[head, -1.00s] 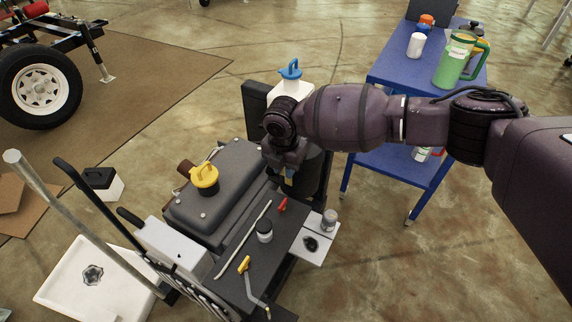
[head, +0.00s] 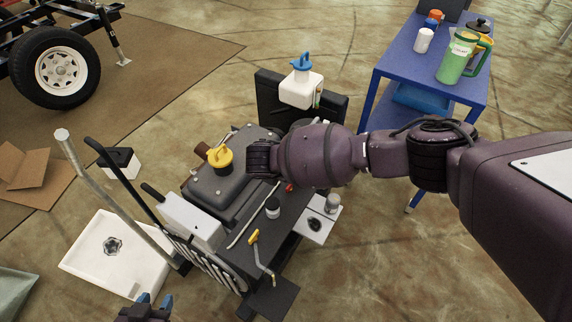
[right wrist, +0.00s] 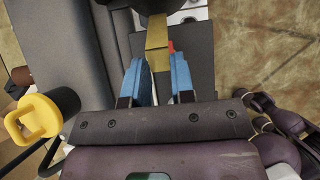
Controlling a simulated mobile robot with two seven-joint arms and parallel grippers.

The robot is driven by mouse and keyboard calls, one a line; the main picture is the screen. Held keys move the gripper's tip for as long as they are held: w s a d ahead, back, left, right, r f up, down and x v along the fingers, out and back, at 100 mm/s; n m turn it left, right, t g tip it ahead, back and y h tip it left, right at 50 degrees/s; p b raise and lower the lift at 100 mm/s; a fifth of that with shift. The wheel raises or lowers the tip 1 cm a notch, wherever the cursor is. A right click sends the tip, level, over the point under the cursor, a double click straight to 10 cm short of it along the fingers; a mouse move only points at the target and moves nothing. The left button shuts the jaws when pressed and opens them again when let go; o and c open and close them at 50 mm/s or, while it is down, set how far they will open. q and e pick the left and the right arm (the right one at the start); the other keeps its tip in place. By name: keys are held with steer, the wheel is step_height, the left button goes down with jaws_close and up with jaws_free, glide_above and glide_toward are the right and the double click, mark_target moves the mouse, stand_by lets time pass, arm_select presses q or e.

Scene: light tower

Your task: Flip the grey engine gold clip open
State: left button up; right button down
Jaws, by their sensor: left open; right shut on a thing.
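The grey engine (head: 207,192) sits left of centre in the head view, with a yellow cap (head: 220,158) on top. Its dark grey body (right wrist: 55,45) fills the upper left of the right wrist view. The gold clip (right wrist: 157,36) shows at the top of that view, its near end between the blue fingers of my right gripper (right wrist: 161,75), which is shut on it. In the head view my right wrist hides this grip and the clip. My left gripper (head: 155,300) shows open at the bottom edge, apart from the engine.
A white tray (head: 85,262) lies at lower left. A blue cart (head: 390,65) stands at upper right. Floor is clear at lower right.

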steer(key=shift+s+f, duration=0.1)
stand_by(0.3)
steer(key=c, duration=1)
jaws_free()
steer(key=shift+o, duration=0.2)
steer(key=p+v, duration=0.3)
steer(key=v, duration=0.7)
steer(key=shift+s+r, duration=0.25)
steer(key=shift+r, duration=0.05)
steer(key=shift+a, duration=0.1)
